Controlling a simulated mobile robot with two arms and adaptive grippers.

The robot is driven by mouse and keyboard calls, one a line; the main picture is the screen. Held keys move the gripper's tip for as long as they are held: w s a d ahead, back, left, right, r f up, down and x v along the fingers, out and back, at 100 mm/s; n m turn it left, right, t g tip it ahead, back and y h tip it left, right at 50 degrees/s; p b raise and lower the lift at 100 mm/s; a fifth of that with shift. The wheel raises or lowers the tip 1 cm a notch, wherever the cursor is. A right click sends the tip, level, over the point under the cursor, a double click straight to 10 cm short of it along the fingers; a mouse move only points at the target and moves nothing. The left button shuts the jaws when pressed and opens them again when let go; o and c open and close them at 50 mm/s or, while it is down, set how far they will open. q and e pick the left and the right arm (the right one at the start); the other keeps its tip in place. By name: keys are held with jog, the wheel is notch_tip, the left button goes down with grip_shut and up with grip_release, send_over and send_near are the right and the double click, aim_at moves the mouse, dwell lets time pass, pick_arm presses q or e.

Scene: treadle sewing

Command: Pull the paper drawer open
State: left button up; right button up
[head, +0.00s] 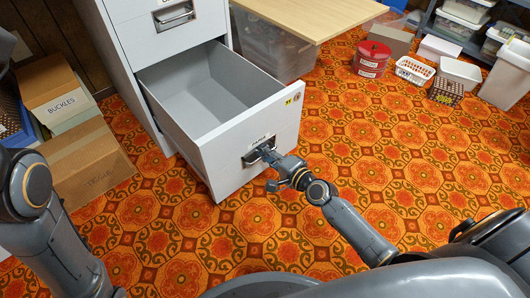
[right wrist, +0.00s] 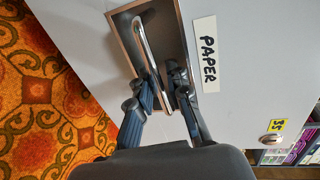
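The paper drawer (head: 284,124) is the low drawer of a pale grey filing cabinet (head: 129,40). It stands well out from the cabinet, and its inside looks empty. Its front carries a PAPER label (right wrist: 208,55), readable in the right wrist view, beside a recessed metal handle (right wrist: 145,45). My right gripper (head: 272,166) is at the handle in the head view. In the right wrist view my right gripper (right wrist: 165,88) has its fingers on both sides of the handle bar, closed around it. My left arm shows at the left, but its gripper is out of view.
Cardboard boxes (head: 85,160) stand left of the cabinet. A wooden board (head: 315,15) over a clear bin (head: 268,48) is behind the drawer. A red tin (head: 371,59) and white baskets (head: 414,70) stand farther back. The patterned floor before the drawer is clear.

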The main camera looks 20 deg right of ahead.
jog(key=shift+s+d, duration=0.1)
jog(key=shift+s, duration=0.15)
jog(key=v, duration=1.1)
jog(key=shift+s, duration=0.2)
jog(key=shift+d+r, duration=0.1)
